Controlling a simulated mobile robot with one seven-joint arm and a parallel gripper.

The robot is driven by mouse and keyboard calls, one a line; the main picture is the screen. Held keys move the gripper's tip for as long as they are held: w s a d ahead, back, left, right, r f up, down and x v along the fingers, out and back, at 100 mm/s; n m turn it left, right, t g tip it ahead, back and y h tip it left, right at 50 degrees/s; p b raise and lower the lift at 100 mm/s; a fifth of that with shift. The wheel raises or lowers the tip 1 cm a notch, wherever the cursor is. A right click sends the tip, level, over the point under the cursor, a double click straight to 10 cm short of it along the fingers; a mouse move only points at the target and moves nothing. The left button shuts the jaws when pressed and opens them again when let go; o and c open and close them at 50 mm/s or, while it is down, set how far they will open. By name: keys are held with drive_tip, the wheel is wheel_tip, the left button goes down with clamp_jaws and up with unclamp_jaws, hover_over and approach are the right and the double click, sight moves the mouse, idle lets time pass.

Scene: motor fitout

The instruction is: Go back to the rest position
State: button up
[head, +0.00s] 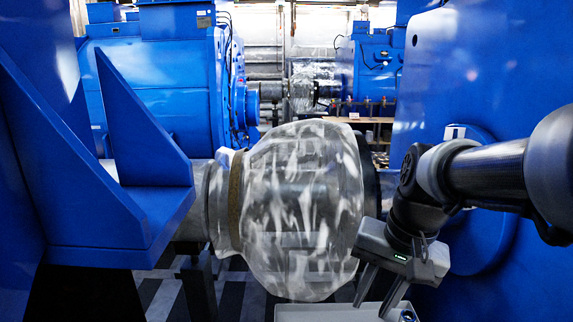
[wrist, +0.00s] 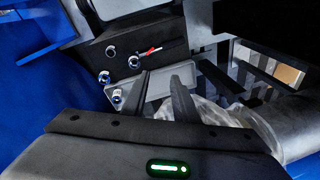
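My gripper (head: 380,295) hangs at the lower right of the head view, pointing down, beside the large plastic-wrapped shaft coupling (head: 300,210). In the wrist view my gripper (wrist: 166,80) shows two dark fingers with a gap between them. It is open, and nothing shows between the fingers. The fingers point over a grey tray (wrist: 152,100); the tray (head: 320,312) also shows at the bottom edge of the head view. Whether the fingertips touch the tray cannot be told.
Several small metal fittings stand near the tray, one (wrist: 117,96) close to its left end. A red-tipped item (wrist: 150,50) lies on the dark surface behind. Blue motor housings (head: 150,75) and a blue bracket (head: 110,215) stand left, and a blue wall (head: 470,80) right.

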drive_tip(key=s+r+n+t+h, duration=0.1)
drive_tip(key=s+r+n+t, duration=0.25)
drive_tip(key=s, duration=0.45)
wheel_tip(320, 180, up, 13)
drive_tip(key=n+p, duration=0.1)
drive_tip(key=p, duration=1.2)
drive_tip(key=shift+a+f, duration=0.15)
drive_tip(key=shift+a, duration=0.3)
